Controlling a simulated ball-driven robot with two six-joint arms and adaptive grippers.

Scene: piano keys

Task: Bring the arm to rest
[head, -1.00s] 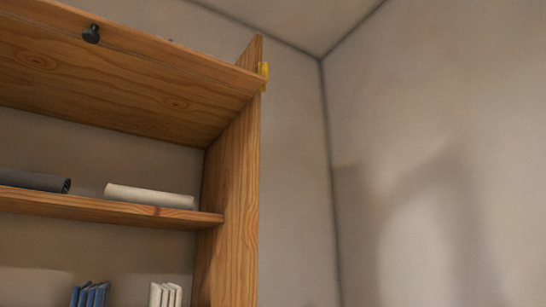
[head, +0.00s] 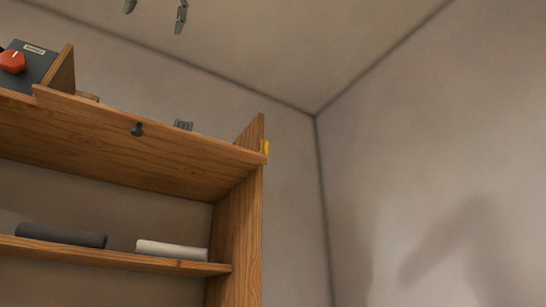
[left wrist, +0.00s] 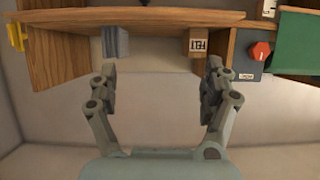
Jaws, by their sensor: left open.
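My left gripper (head: 156,11) shows at the top edge of the head view, high above the wooden cabinet (head: 239,217); only its fingertips are in frame. In the left wrist view the left gripper (left wrist: 160,82) is open, its two fingers wide apart with nothing between them. The cabinet top (left wrist: 150,22) lies beyond the fingers, apart from them. My right gripper is in neither view.
On top stand a grey ribbed block (left wrist: 116,42), a wooden block labelled FELT (left wrist: 197,44) and a dark box with a red knob (head: 14,62). A yellow piece (head: 265,149) is on the side panel. Rolls (head: 171,249) lie below. Room right is clear.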

